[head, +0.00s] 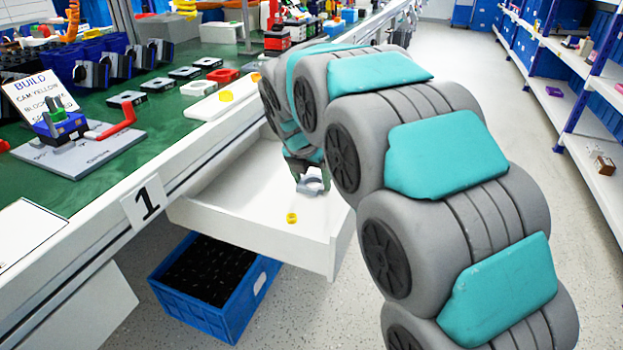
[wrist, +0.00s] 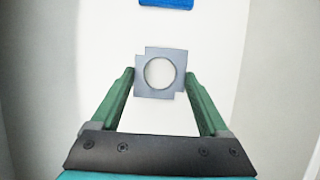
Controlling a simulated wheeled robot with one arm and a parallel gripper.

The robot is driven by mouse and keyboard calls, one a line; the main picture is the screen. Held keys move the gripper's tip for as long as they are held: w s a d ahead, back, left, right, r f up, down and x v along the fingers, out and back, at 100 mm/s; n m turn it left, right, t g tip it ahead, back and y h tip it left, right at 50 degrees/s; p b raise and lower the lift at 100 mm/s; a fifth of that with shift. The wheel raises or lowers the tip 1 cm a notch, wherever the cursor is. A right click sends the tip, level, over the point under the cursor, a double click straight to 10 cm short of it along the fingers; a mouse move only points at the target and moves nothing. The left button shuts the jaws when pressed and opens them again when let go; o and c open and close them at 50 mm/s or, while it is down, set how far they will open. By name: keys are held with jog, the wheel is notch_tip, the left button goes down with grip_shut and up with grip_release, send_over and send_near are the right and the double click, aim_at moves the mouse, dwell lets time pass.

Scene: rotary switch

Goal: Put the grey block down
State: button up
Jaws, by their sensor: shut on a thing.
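The grey block (wrist: 143,85) is a flat plate with notched corners and a round hole through its middle. My gripper (wrist: 160,80) has its two green fingers shut on the block's left and right sides in the wrist view. In the head view the block (head: 313,186) shows at the end of my arm, over the open white drawer (head: 235,222). My gripper (head: 306,170) is partly hidden there by my arm. I cannot tell whether the block touches the drawer floor.
A blue crate (head: 215,285) stands below on the floor. The green-topped bench (head: 160,115) at left holds several blocks, a fixture (head: 75,150) and a sign. Shelves (head: 590,110) stand at right.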

jog(key=o, duration=1.4)
jog(key=shift+f, duration=0.1)
jog(key=v, duration=1.2)
